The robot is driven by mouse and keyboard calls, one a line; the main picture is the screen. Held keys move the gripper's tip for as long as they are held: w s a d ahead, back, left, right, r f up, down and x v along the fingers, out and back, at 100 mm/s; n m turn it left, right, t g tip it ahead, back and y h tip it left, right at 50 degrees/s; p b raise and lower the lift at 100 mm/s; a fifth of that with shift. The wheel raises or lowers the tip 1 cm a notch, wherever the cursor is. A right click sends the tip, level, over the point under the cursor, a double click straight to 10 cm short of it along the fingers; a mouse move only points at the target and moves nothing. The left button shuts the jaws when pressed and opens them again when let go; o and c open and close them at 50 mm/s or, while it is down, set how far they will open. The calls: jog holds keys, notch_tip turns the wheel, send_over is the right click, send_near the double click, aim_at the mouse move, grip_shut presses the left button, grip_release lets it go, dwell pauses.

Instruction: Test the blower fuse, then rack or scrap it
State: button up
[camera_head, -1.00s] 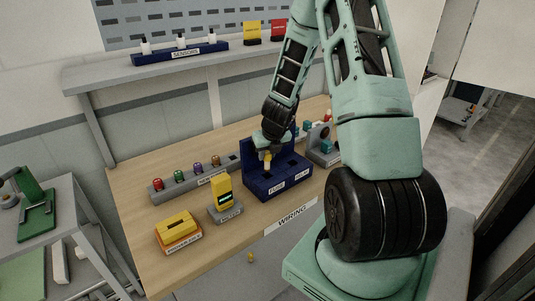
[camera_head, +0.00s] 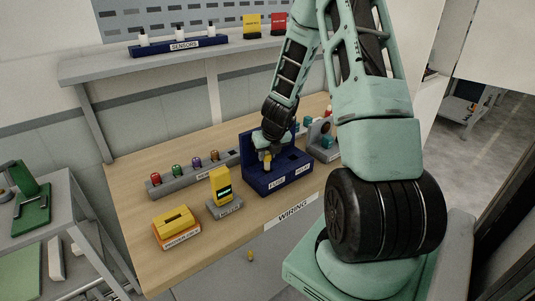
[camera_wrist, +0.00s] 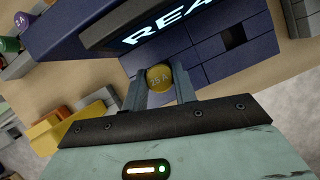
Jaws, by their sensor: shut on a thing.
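My gripper (camera_head: 265,150) is shut on a yellow fuse (camera_head: 268,163), whose round end reads "25 A" in the wrist view (camera_wrist: 160,77). It holds the fuse upright at the socket marked FUSE on the blue tester (camera_head: 256,184). I cannot tell how far the fuse sits in the socket. The tester's screen shows part of a word, "REA", in the wrist view (camera_wrist: 150,30). An empty dark socket (camera_wrist: 232,37) lies beside the fuse on the tester's deck.
A grey rack (camera_head: 193,178) with several coloured fuses stands left of the tester. Grey fixtures (camera_head: 325,150) stand to the right. A small yellow piece (camera_head: 250,256) lies below the bench edge.

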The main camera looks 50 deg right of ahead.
aim_at(269, 156)
jog(key=shift+f+b, duration=1.55)
jog(key=shift+f, duration=0.1)
jog(key=o, duration=1)
jog(key=shift+o, duration=0.2)
jog(key=shift+r, duration=0.15)
jog(key=p+v, duration=0.6)
jog(key=v, duration=1.1)
